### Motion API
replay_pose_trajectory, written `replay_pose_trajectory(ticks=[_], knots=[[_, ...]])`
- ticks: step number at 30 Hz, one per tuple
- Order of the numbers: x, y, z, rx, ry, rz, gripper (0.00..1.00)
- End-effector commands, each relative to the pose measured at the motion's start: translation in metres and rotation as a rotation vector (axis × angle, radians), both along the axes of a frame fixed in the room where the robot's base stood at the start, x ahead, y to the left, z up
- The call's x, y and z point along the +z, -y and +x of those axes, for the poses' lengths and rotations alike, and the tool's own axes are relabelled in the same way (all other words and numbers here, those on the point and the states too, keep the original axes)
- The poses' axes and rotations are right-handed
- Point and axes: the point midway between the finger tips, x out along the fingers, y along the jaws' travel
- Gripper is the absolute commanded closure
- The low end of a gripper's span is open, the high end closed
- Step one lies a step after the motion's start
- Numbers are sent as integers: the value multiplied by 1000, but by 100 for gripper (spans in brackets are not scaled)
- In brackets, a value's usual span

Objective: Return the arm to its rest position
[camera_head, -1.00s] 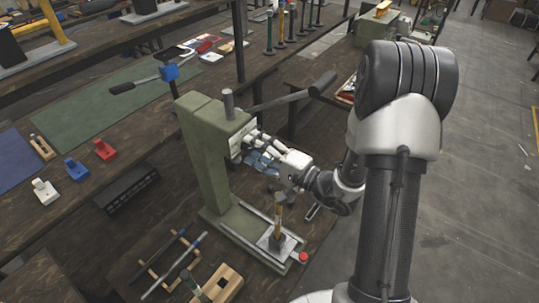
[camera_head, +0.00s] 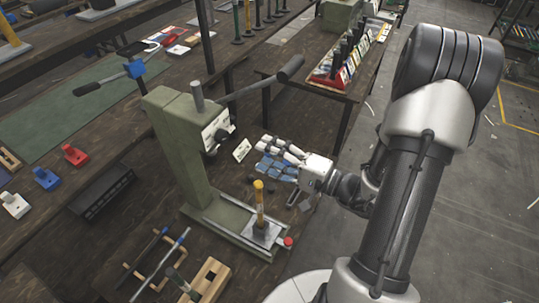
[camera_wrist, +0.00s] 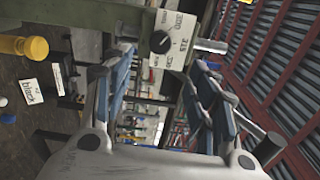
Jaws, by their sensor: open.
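My gripper (camera_head: 268,160) is in the camera_head view, right of the green rivet press (camera_head: 178,150) and a little apart from it. Its blue-padded fingers point left toward the press. In the wrist view my gripper (camera_wrist: 160,85) has its fingers spread with nothing between them. The press head with its printed white plate (camera_wrist: 178,38) shows beyond the fingertips. My arm is bent, with its elbow high at the right.
A yellow-handled tool (camera_head: 259,205) stands upright on the press base, below my gripper. The press lever (camera_head: 262,84) reaches right above it. A table with a red rack (camera_head: 335,72) stands behind. Open floor (camera_head: 470,200) lies right.

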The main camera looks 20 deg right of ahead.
Motion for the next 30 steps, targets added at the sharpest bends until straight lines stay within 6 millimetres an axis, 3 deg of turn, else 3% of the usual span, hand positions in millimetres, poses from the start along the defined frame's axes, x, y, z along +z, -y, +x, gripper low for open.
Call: replay_pose_trajectory(ticks=[8,11,14,18,21,25,30], knots=[[1,-2,0,9,-1,-2,47],[11,-20,-4,80,-11,-12,47],[28,-58,-19,244,-50,-45,47],[46,-120,-65,538,-170,-172,47],[48,-147,-105,709,-272,-318,47],[45,-158,-151,846,-395,-564,47],[43,-138,-189,867,-497,-945,47]])
